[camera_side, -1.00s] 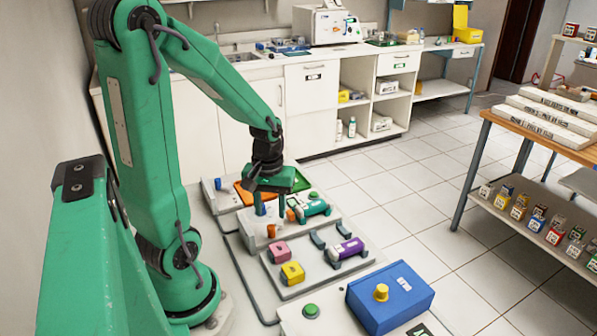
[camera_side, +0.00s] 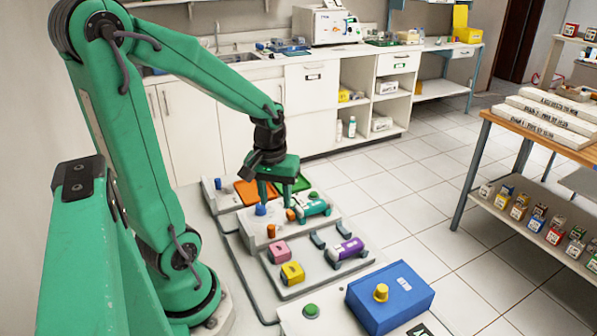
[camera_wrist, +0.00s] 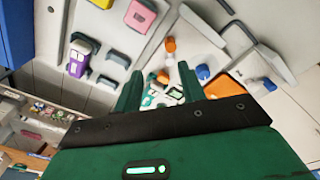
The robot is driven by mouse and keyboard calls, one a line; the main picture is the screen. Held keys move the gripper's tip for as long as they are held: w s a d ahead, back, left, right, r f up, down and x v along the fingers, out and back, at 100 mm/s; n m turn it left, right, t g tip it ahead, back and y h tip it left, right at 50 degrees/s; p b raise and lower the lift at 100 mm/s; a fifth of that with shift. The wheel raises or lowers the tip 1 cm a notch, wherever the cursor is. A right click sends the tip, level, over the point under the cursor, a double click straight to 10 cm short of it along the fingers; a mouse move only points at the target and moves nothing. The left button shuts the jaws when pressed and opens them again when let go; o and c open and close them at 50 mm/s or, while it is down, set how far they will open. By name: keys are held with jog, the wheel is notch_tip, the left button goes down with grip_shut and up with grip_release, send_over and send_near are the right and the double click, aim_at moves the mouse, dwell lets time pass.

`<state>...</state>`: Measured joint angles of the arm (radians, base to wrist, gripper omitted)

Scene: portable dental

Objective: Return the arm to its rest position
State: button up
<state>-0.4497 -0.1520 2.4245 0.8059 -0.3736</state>
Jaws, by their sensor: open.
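My gripper (camera_side: 275,192) is green and hangs from my arm above the back part of the work surface, over the orange pad (camera_side: 251,193) and green pad (camera_side: 303,182). Its two fingers are apart with nothing between them. They also show in the wrist view (camera_wrist: 157,85). A blue knob (camera_side: 261,209) and a teal handpiece with a white band (camera_side: 312,208) are just below and in front of the fingers. I cannot tell the exact height of the fingertips above them.
Pink (camera_side: 280,250) and yellow (camera_side: 292,273) blocks and a purple cylinder (camera_side: 346,249) sit on a grey tray. A blue box (camera_side: 390,297) with a yellow knob is at the front. A wooden-topped shelf unit (camera_side: 545,140) stands right; white cabinets (camera_side: 312,100) line the back.

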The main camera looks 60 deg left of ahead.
jog(key=s+d+r+m+t, duration=0.1)
jog(key=d+r+m+t, duration=0.3)
jog(key=d+r+m, duration=0.5)
notch_tip(320, 180, up, 3)
jog(key=d, duration=0.2)
jog(key=shift+s+d+f+t, duration=0.2)
jog(key=shift+s+d+t, duration=0.15)
jog(key=shift+s+t, duration=0.05)
